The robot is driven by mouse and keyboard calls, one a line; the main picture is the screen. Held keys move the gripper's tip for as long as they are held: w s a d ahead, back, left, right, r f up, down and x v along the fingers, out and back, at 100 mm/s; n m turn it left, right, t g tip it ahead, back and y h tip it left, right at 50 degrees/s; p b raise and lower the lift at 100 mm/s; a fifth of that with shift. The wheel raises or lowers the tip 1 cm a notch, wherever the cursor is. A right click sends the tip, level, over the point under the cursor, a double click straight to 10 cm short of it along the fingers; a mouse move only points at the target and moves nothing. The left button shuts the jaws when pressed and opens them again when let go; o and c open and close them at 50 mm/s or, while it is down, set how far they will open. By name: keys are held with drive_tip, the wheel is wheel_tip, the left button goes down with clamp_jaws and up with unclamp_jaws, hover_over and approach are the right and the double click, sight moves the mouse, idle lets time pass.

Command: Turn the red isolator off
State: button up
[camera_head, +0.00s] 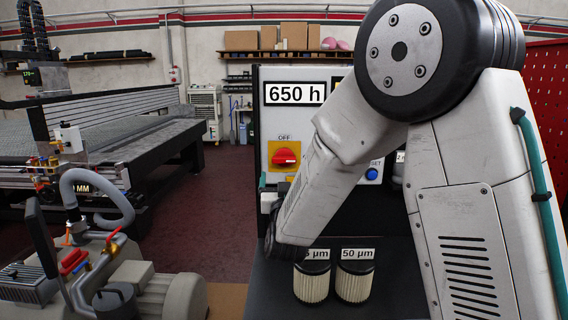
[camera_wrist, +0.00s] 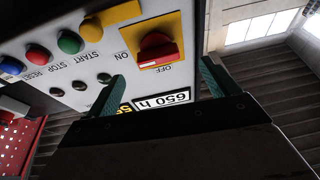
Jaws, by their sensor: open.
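The red isolator (camera_head: 284,157) is a red rotary knob on a yellow plate, on the white panel left of my arm in the head view. An OFF label sits above it. In the wrist view the knob (camera_wrist: 157,46) appears upside down, with the OFF label below it and ON to its left. My gripper (camera_wrist: 160,80) is open, its two green fingers apart below the knob in the wrist view. Nothing is between the fingers, and they look clear of the knob.
A blue button (camera_head: 372,174) shows right of my arm. Several coloured buttons, including a green one (camera_wrist: 69,42), line the panel. Two filters (camera_head: 354,282) stand on the dark surface below. A pump with a hose (camera_head: 100,195) is at left. A 650 h sign (camera_head: 295,93) tops the panel.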

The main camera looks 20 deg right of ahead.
sight(284, 161)
drive_tip(key=shift+t+h, duration=0.4)
drive_tip(key=shift+h, duration=0.3)
drive_tip(key=x, duration=0.7)
drive_tip(key=shift+w+d, duration=0.1)
drive_tip(key=shift+w, duration=0.15)
drive_tip(key=c, duration=1)
